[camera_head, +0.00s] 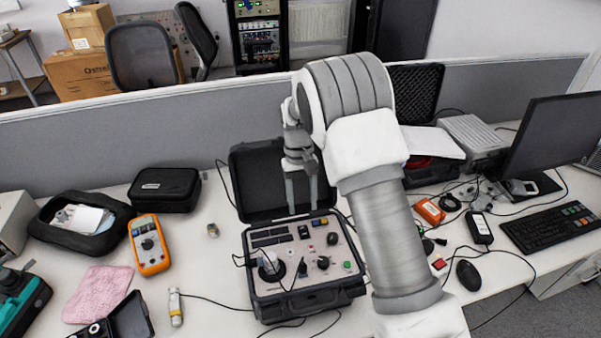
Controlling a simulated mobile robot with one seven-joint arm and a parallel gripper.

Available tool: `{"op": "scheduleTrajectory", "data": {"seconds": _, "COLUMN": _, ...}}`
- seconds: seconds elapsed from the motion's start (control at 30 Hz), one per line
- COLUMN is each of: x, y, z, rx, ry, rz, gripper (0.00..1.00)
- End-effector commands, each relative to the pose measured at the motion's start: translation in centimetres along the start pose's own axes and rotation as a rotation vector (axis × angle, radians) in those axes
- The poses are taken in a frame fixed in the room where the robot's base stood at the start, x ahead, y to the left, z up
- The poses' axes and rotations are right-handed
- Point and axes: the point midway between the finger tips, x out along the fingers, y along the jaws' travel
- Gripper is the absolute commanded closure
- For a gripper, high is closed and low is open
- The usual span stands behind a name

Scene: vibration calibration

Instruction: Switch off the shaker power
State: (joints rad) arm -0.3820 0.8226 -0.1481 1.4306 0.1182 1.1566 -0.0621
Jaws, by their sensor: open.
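The shaker unit sits in an open black case on the desk, with a light panel (343,251) facing up and its lid (262,172) raised behind. The panel carries a dark rocker-like switch (332,238) near its upper right, a green button (347,266) at the right, several knobs and a round silvery part (269,263) at the left. I cannot read which control is the power. My gripper (302,210) points down with its two fingers apart and empty. It appears over the panel's back edge, in front of the lid; its height above the panel is unclear.
An orange multimeter (149,246), a black pouch (165,188) and a pink cloth (100,293) lie left of the case. A cable runs from a small cylinder (175,306) toward the case. A mouse (468,275), keyboard (550,228) and monitor (556,135) are at right. A partition (80,141) stands behind.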

Motion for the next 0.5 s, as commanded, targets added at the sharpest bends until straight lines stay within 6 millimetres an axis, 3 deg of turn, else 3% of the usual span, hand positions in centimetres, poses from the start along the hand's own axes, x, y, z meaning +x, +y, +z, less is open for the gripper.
{"op": "scheduleTrajectory", "data": {"seconds": 0.1, "x": -3.1, "y": 0.0, "z": -0.1, "rx": 0.001, "ry": 0.006, "rz": -0.001, "gripper": 0.43}}
{"op": "scheduleTrajectory", "data": {"seconds": 0.3, "x": -7.3, "y": 0.0, "z": -0.1, "rx": -0.001, "ry": 0.004, "rz": 0.0, "gripper": 0.43}}
{"op": "scheduleTrajectory", "data": {"seconds": 0.5, "x": -9.5, "y": 0.0, "z": 0.0, "rx": 0.0, "ry": 0.001, "rz": 0.0, "gripper": 0.43}}
